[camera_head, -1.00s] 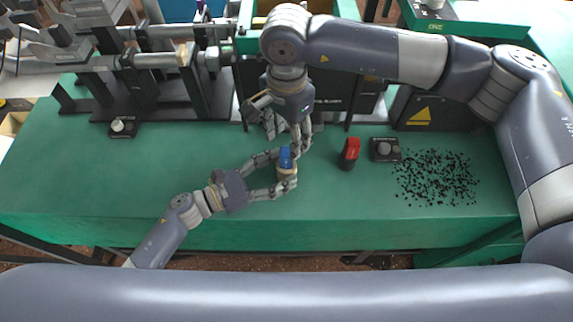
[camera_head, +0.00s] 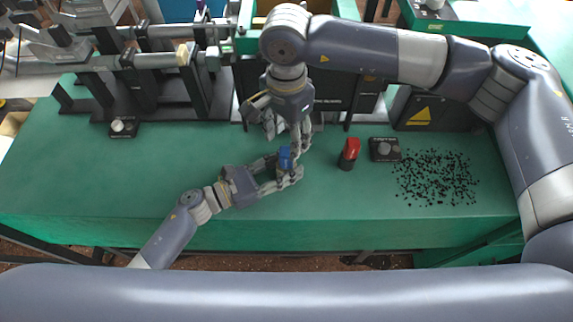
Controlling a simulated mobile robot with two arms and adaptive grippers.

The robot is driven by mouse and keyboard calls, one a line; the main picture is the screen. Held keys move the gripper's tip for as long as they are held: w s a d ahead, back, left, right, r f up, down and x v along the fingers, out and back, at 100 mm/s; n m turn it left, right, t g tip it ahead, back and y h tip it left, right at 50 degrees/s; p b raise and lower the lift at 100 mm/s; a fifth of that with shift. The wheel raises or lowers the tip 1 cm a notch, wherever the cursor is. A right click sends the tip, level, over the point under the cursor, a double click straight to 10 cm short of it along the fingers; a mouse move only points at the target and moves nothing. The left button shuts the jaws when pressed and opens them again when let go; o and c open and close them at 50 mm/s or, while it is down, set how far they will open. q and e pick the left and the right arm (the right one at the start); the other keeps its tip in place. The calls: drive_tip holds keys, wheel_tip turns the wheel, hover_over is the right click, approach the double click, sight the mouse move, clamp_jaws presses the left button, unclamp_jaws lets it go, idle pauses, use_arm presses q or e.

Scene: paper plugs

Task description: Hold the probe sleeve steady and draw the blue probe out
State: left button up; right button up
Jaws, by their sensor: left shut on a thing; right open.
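The blue probe (camera_head: 285,155) stands upright near the middle of the green bench, its top showing. The sleeve around its lower part is mostly hidden behind the fingers of my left gripper (camera_head: 286,173). My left gripper comes in from the lower left and is shut on the sleeve. My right gripper (camera_head: 286,135) is open and points down just behind and above the blue probe. Its fingertips are close to the probe; I cannot tell whether they touch it.
A red and black object (camera_head: 349,154) stands to the right. A small black box with a knob (camera_head: 384,149) and scattered black bits (camera_head: 436,177) lie farther right. Another knob box (camera_head: 122,127) is at the left.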

use_arm(q)
drive_tip(key=o, duration=1.4)
drive_tip(key=v, duration=1.2)
